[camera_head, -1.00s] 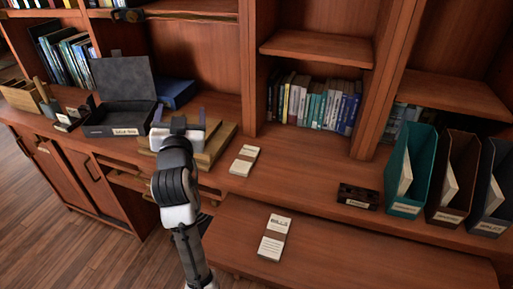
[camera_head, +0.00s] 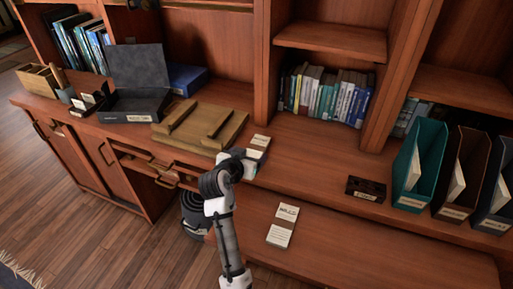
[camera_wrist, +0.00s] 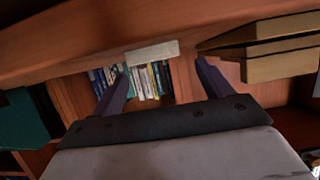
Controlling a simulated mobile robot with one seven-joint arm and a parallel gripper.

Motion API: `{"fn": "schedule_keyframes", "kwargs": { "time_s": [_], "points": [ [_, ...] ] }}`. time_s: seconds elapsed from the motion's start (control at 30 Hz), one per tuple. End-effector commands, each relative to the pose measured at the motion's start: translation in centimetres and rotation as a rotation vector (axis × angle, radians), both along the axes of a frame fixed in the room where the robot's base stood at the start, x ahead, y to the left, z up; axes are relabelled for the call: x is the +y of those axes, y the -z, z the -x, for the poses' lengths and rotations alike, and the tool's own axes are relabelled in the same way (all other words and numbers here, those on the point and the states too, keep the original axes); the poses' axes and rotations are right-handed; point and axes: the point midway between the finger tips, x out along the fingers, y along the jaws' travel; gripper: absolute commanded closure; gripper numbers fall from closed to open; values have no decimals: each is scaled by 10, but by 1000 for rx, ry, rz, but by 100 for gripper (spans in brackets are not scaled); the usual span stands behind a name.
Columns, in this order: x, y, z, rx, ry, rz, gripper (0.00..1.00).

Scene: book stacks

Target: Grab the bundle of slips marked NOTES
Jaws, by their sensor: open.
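Two bundles of slips are in the head view. One bundle (camera_head: 259,143) lies on the desk top and is partly hidden behind my gripper; its label is too small to read. The other bundle (camera_head: 282,227) lies on the lower ledge in front, with a brown band; its label looks like BILLS. My gripper (camera_head: 240,160) is over the desk's front edge at the near end of the desk-top bundle. In the wrist view my gripper (camera_wrist: 162,78) is open and empty, and a pale bundle (camera_wrist: 152,52) shows ahead between the fingers.
A wooden tray (camera_head: 228,134) lies left of the desk-top bundle. An open dark box (camera_head: 128,113) stands farther left. A small dark block (camera_head: 366,188) and file holders (camera_head: 418,190) stand to the right. Books (camera_head: 325,97) fill the shelf behind. The ledge's right side is clear.

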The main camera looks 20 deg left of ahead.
Motion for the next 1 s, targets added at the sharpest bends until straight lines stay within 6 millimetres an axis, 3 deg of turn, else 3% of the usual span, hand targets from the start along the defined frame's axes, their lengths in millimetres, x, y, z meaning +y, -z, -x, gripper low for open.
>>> {"fn": "schedule_keyframes", "kwargs": {
  "time_s": [0.4,0.67,1.0],
  "points": [
    [-4,16,-46,0,0,0,22],
    [-4,18,-50,0,0,-1,22],
    [-4,18,-49,-1,-1,0,64]
  ]
}}
